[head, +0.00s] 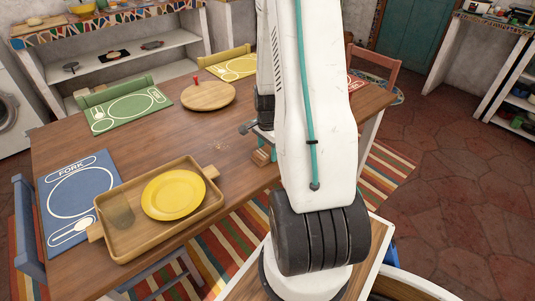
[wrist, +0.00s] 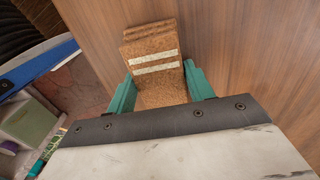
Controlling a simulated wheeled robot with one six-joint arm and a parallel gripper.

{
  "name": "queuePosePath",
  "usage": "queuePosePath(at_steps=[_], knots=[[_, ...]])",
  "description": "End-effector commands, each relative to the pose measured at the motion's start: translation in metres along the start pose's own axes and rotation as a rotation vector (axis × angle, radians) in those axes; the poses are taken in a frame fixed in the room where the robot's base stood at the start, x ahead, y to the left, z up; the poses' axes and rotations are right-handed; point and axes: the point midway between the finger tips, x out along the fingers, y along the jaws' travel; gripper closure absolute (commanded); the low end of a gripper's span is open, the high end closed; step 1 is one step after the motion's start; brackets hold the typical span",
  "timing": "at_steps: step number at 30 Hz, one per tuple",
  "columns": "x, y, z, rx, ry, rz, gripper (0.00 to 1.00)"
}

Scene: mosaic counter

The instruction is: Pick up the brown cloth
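The brown cloth (wrist: 158,60) is a folded, stacked piece with two pale stripes, lying on the wooden table. In the wrist view it lies between the two teal fingers of my gripper (wrist: 159,70), and its far end reaches past the fingertips. The fingers stand wide apart, one along each side of it. I cannot tell whether they touch it. In the head view the cloth (head: 261,157) is a small brown block near the table's right front edge, partly hidden by my arm. The lower part of the cloth is hidden behind my gripper's palm.
A wooden tray (head: 150,238) with a yellow plate (head: 173,195) and a clear cup (head: 119,212) stands at the table's front left. Bare tabletop surrounds the cloth.

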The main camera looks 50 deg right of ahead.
Motion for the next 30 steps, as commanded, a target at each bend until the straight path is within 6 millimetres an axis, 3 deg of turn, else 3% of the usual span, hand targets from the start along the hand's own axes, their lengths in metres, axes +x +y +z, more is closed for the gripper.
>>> queuePosePath(at_steps=[1, 2, 5, 16, 30], knots=[[0.0, 0.0, 0.0, 0.0, 0.0, 0.0, 0.63], [0.0, 0.0, 0.0, 0.0, 0.0, 0.0, 0.71], [0.0, 0.0, 0.0, 0.0, 0.0, 0.0, 0.76], [-0.011, -0.001, 0.0, 0.0, 0.001, -0.002, 0.76], [-0.092, -0.001, 0.0, 0.0, 0.002, -0.003, 0.76]])
